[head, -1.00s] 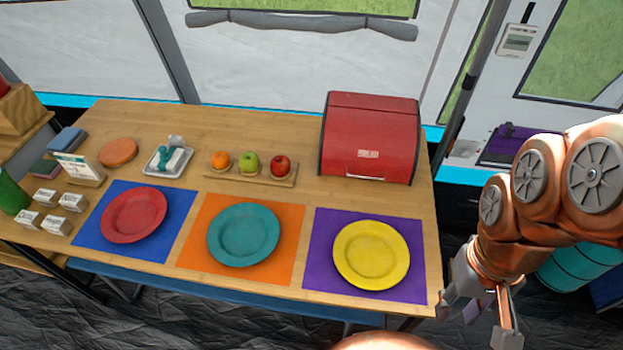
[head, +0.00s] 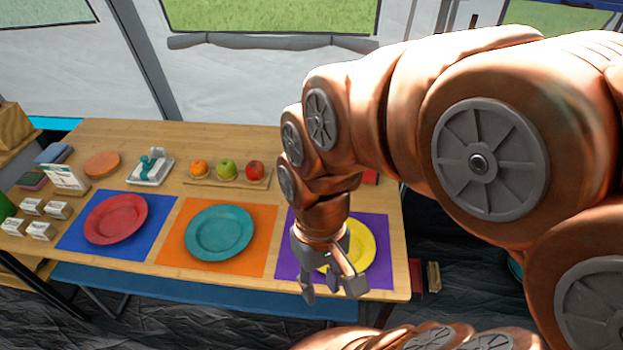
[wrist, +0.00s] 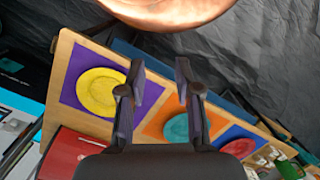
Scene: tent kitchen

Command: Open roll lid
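The red box with the roll lid (head: 370,178) is almost wholly hidden behind my arm in the head view; only a small red patch shows. In the wrist view the red box (wrist: 66,152) is at the lower left, partly cut off by the frame and partly behind my gripper's body. Whether its lid is shut cannot be seen now; a second ago it looked closed. My gripper (head: 331,288) points down in front of the yellow plate near the table's front edge. It also shows in the wrist view (wrist: 160,72), with its fingers apart and nothing between them.
The table (head: 230,125) holds a yellow plate (head: 362,248), a teal plate (head: 219,233) and a red plate (head: 116,219) on coloured mats. A fruit board (head: 225,184) lies behind them. Small white boxes (head: 41,230) stand at the left.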

